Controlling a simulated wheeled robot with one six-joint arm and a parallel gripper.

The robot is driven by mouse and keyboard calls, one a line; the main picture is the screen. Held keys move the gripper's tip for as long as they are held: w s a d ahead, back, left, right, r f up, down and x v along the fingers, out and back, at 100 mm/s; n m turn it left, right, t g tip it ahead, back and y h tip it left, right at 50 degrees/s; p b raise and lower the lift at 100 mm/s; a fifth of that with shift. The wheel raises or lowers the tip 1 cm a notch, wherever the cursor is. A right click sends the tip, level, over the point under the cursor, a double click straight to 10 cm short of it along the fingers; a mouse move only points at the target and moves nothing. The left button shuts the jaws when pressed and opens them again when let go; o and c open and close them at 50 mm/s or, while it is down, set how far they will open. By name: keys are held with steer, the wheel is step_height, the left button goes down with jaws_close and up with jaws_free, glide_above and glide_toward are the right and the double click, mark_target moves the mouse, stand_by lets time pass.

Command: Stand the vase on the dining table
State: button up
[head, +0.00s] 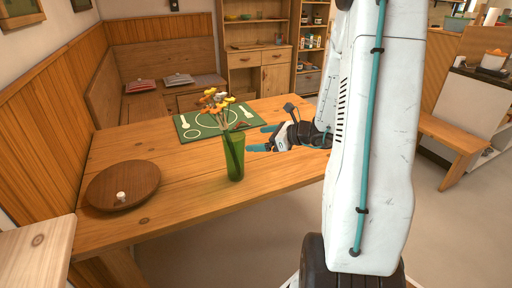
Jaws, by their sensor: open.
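The vase (235,160) is a tall green translucent one holding several orange, yellow and white flowers. It appears upright on the wooden dining table (185,205), fairly close to the table's near edge. My gripper (259,139) is open, with teal fingers pointing left. It is just right of the vase and seems a little behind it. No contact shows between them, and nothing shows between the fingers. My white arm comes down at the right and hides part of the table's right end.
A round wooden board (112,188) with a small white knob lies at the table's left. A green placemat (190,125) with a plate and cutlery pattern lies behind the vase. A corner bench (110,95) with cushions borders the left and back. The table is bare between board and vase.

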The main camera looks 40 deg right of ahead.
steer(key=s+a+r+n+g+y, duration=0.1)
steer(key=a+r+n+g+y, duration=0.15)
steer(key=a+n, duration=0.35)
steer(key=s+a+r+n+g+y, duration=0.1)
steer(key=s+a+r+n+g, duration=0.2)
steer(key=a, duration=0.5)
steer(key=s+a+r+n+g+h, duration=0.1)
steer(key=s+a+r+n+g, duration=0.4)
steer(key=s+a+n, duration=0.4)
steer(key=s+r+n+h, duration=0.3)
steer(key=s+n+h, duration=0.5)
steer(key=s+n, duration=0.4)
steer(key=shift+s+n+g, duration=0.2)
steer(key=shift+n+g, duration=0.15)
steer(key=shift+n, duration=0.05)
steer(key=shift+d+h, duration=0.1)
steer(key=shift+h, duration=0.15)
